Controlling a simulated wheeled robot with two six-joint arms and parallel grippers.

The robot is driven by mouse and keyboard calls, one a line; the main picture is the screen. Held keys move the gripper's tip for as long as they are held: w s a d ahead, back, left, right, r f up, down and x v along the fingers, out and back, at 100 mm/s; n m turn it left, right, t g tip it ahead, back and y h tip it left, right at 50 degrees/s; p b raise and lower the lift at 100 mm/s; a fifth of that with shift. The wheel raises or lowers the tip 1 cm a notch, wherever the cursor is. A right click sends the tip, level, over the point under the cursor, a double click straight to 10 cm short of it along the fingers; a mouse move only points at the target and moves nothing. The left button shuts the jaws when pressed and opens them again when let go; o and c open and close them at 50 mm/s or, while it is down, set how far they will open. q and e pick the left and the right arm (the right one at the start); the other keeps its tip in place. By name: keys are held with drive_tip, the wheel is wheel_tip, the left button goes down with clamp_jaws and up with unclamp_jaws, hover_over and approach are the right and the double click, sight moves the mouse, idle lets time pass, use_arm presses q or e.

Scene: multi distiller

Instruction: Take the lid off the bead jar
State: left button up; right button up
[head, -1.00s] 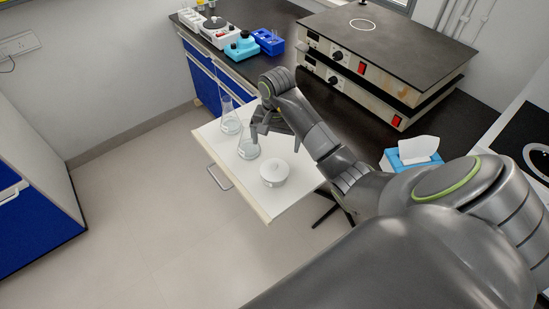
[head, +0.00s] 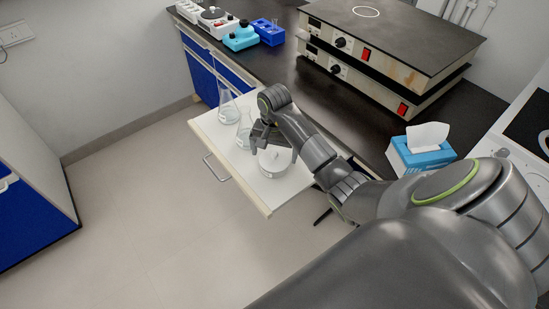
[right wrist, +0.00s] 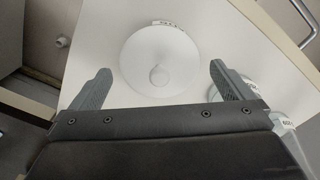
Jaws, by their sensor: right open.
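The bead jar (head: 277,175) is a round white jar on a pulled-out white shelf (head: 258,196). Its white lid (right wrist: 150,48) with a round knob (right wrist: 159,74) shows from above in the right wrist view, with a bit of label at its rim. My right gripper (head: 272,147) is open and empty above the jar. In the right wrist view its two fingers (right wrist: 160,68) are spread to either side of the knob, with gaps between. The gripper hides part of the lid in the head view. My left gripper is not in view.
Two glass flasks, one behind (head: 228,112) and one nearer (head: 243,135), stand on the shelf close to the gripper. The shelf has a front handle (head: 216,168). Stacked hotplates (head: 385,55) and a blue tissue box (head: 420,158) are on the dark bench. The floor left is clear.

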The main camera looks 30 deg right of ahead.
drive_tip(key=shift+f, duration=0.55)
drive_tip(key=c, duration=0.8)
